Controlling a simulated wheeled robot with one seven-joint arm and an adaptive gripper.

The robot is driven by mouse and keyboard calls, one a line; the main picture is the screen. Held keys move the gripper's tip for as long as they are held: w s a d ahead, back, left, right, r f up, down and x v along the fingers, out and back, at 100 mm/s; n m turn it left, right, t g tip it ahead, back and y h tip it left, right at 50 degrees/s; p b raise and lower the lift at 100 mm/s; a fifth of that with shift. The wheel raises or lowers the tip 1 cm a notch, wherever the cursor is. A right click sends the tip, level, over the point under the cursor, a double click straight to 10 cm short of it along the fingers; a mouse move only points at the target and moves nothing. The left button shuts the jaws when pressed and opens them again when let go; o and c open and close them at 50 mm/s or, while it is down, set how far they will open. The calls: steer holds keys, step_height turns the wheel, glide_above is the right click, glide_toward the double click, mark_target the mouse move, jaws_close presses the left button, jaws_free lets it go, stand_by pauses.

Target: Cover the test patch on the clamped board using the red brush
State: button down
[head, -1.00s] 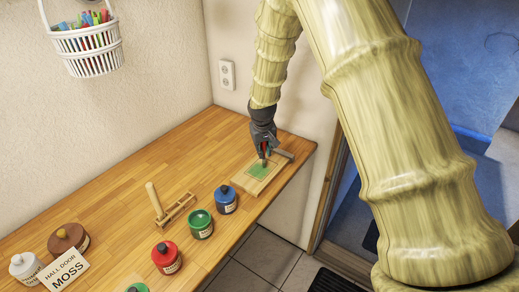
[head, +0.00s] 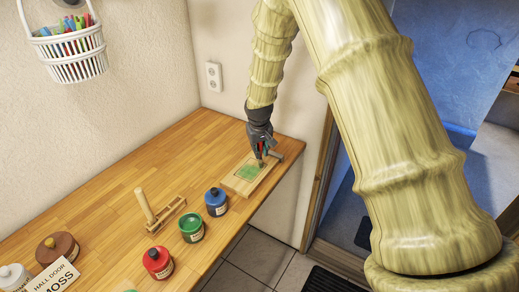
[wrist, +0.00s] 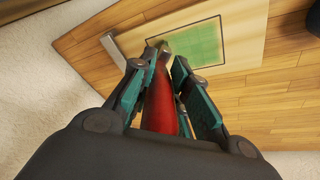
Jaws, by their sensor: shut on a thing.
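The board (head: 240,187) lies on the bench near its right end, with a grey clamp (head: 273,154) at its far edge. The test patch (head: 248,173) is an outlined rectangle, mostly green; in the wrist view the patch (wrist: 196,45) looks paler at its left end. My gripper (head: 262,156) is shut on the red brush, whose red handle (wrist: 162,110) shows between the fingers in the wrist view. The brush tip is at the clamp end of the patch; I cannot tell whether it touches. The bristles are mostly hidden.
Blue (head: 216,203), green (head: 191,228) and red (head: 157,263) paint pots stand left of the board. A wooden rack (head: 165,216) with an upright handle is behind them. A card reading HALL DOOR MOSS (head: 58,276) stands at lower left. The bench behind the board is clear.

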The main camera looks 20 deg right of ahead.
steer(key=shift+w+d, duration=0.35)
steer(key=shift+d, duration=0.2)
steer(key=shift+s+a+r, duration=0.1)
steer(key=shift+s+a, duration=0.6)
steer(key=shift+a, duration=0.3)
steer(key=shift+w, duration=0.1)
steer(key=shift+w+d, duration=0.65)
steer(key=shift+d, duration=0.3)
steer(key=shift+s+a, duration=0.8)
steer(key=shift+a, duration=0.15)
steer(key=shift+w+d, duration=0.1)
steer(key=shift+w, duration=0.05)
